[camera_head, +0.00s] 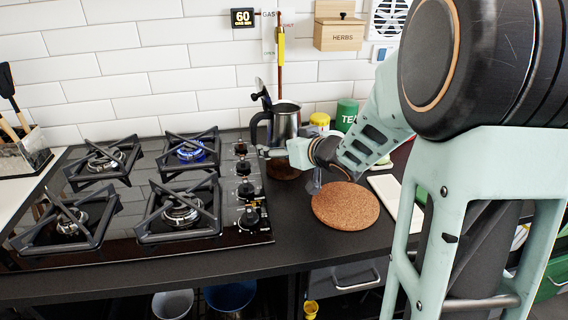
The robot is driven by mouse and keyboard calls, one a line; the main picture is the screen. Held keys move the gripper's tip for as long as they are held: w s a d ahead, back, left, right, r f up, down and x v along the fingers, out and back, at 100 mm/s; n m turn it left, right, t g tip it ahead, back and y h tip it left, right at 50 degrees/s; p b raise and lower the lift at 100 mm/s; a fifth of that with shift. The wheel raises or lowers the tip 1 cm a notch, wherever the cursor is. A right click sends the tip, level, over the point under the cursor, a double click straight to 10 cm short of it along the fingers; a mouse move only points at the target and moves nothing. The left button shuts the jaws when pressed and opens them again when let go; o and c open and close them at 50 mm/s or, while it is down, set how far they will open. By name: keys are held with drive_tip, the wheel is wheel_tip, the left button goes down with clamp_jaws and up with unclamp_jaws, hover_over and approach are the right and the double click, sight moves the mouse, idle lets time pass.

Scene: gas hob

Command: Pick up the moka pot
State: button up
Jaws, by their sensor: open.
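The moka pot (285,122) is silver with a black handle on its left side and its lid tipped up open. It stands upright at the back of the dark counter, just right of the hob. My gripper (276,154) reaches in from the right, low and in front of the pot. It is open. The arm's end and the gripper hide part of the pot's lower body, and I cannot tell whether the fingers touch it.
The gas hob (130,222) is to the left, with a blue flame lit on its back right burner (191,151). A round cork mat (346,205) lies in front of my gripper. A green tea tin (347,114) and a yellow-lidded jar (320,121) stand behind the arm.

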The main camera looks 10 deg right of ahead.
drive_tip(key=c, duration=2)
drive_tip(key=shift+r, duration=0.15)
drive_tip(key=shift+c, duration=0.9)
drive_tip(key=shift+r, duration=0.15)
